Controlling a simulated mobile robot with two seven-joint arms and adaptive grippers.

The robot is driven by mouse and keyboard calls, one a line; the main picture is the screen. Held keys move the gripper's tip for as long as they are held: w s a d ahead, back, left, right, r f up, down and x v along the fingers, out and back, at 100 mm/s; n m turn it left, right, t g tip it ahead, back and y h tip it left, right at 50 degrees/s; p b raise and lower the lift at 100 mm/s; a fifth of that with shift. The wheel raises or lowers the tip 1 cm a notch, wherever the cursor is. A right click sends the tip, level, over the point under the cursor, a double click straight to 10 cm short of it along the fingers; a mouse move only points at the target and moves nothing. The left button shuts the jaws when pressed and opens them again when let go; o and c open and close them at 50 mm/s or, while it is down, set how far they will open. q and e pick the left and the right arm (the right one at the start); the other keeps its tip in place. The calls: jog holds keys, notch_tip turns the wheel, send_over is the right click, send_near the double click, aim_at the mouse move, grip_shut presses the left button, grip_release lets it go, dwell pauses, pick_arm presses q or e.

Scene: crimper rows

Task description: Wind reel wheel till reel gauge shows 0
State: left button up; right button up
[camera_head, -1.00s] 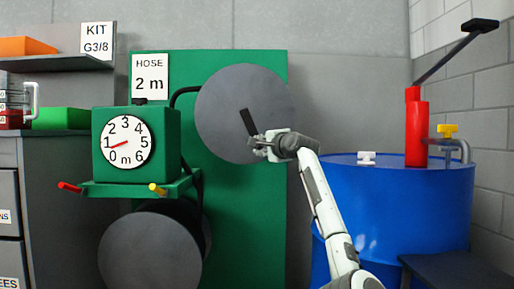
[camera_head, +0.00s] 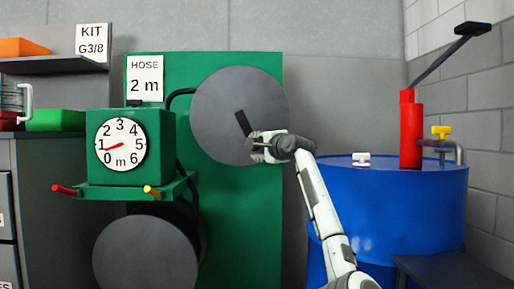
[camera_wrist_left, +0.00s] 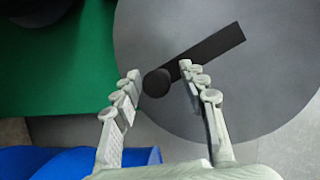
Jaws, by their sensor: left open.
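The reel wheel (camera_head: 222,105) is a grey disc in front of the green panel. A black crank bar (camera_head: 243,123) lies on its lower right part and ends in a round black knob (camera_wrist_left: 157,82). My left gripper (camera_head: 258,147) is at the knob end of the bar, and its open fingers (camera_wrist_left: 160,82) stand on either side of the knob in the left wrist view. I cannot tell whether they touch it. The reel gauge (camera_head: 120,155) is a white dial on a green box; its red needle points between 0 and 1, nearer 1. My right gripper is not seen.
A green shelf with a red handle (camera_head: 65,190) and a yellow handle (camera_head: 152,191) juts out below the gauge. Another grey disc (camera_head: 145,255) is under it. A blue drum (camera_head: 400,215) with a red pump (camera_head: 410,130) stands close right of my arm.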

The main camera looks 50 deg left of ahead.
pick_arm(q)
jog(key=v, duration=1.2)
